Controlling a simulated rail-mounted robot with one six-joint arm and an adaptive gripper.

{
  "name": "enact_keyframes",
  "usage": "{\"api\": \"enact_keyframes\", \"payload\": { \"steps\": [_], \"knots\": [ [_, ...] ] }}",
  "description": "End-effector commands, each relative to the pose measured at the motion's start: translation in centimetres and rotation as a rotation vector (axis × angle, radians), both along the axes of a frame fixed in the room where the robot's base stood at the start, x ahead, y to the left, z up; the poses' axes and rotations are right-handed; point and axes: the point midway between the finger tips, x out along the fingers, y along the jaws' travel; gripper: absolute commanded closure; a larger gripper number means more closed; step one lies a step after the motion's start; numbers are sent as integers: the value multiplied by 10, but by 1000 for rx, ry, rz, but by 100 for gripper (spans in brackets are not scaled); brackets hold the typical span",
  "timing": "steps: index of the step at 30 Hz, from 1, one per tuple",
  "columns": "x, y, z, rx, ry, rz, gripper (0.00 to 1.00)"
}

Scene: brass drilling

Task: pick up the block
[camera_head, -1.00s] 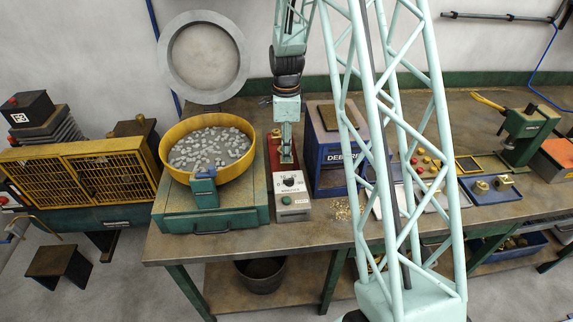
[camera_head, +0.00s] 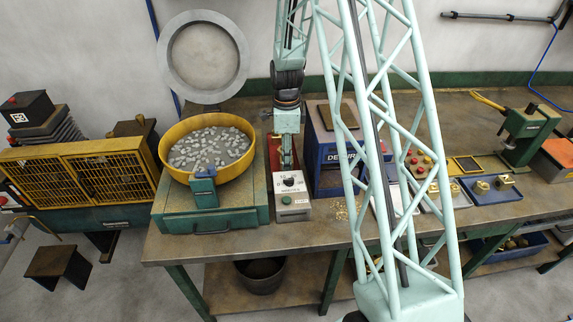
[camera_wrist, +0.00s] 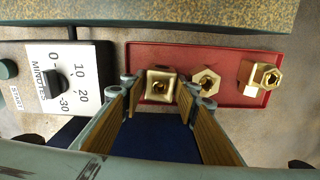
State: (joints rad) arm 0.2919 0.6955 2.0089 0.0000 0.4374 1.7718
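In the wrist view, three brass pieces lie in a row on a red tray (camera_wrist: 228,56). A square brass block (camera_wrist: 161,86) with a round hole is at the left, a hexagonal piece (camera_wrist: 206,80) in the middle, and a piece with a hex end (camera_wrist: 260,76) at the right. My gripper (camera_wrist: 162,86) is open, its ridged finger pads on either side of the square block, with visible gaps. The tips appear close to it; their height is unclear. In the head view my gripper (camera_head: 287,165) is over the red tray, and the pieces are hidden.
A timer box (camera_head: 291,196) stands close in front of the tray. A yellow bowl (camera_head: 208,148) of grey pieces is on the left, and a blue machine (camera_head: 331,160) on the right. My lattice column covers part of the bench (camera_head: 230,237).

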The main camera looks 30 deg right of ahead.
Motion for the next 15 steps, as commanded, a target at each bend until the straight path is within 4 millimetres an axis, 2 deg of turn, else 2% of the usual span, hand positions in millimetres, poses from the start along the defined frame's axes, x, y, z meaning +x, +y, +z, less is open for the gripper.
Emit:
{"api": "enact_keyframes", "payload": {
  "steps": [6,15],
  "knots": [
    [0,0,-11,0,0,0,72],
    [0,0,-11,0,0,0,72]
  ]
}}
